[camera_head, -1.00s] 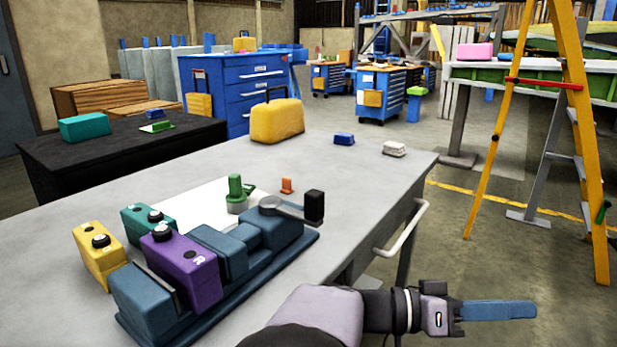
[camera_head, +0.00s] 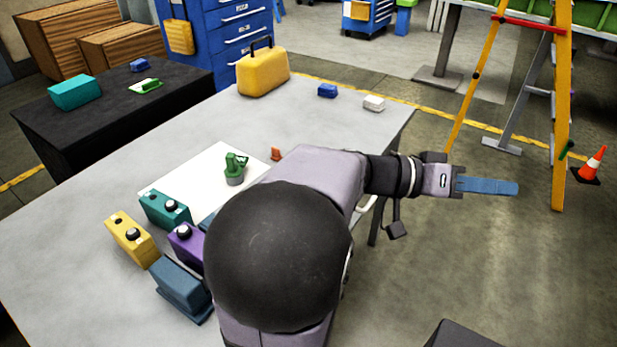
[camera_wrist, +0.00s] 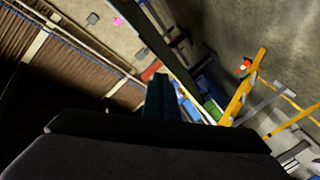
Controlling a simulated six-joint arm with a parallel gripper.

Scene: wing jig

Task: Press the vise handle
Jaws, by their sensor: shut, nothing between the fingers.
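The blue-grey vise (camera_head: 178,287) sits on the grey table and mostly hides behind my arm; only its left end shows. Its lever handle with the black grip is hidden in the head view. My gripper (camera_head: 516,188) is shut and empty. Its blue fingers point right, past the table's right edge, well away from the vise. In the wrist view the shut fingers (camera_wrist: 160,85) show with no vise in sight.
A teal block (camera_head: 165,209) and a yellow block (camera_head: 131,238) stand left of the vise. A green part (camera_head: 235,168) and an orange piece (camera_head: 276,154) are behind it. A yellow case (camera_head: 262,72) stands at the back. A yellow ladder (camera_head: 562,110) is at right.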

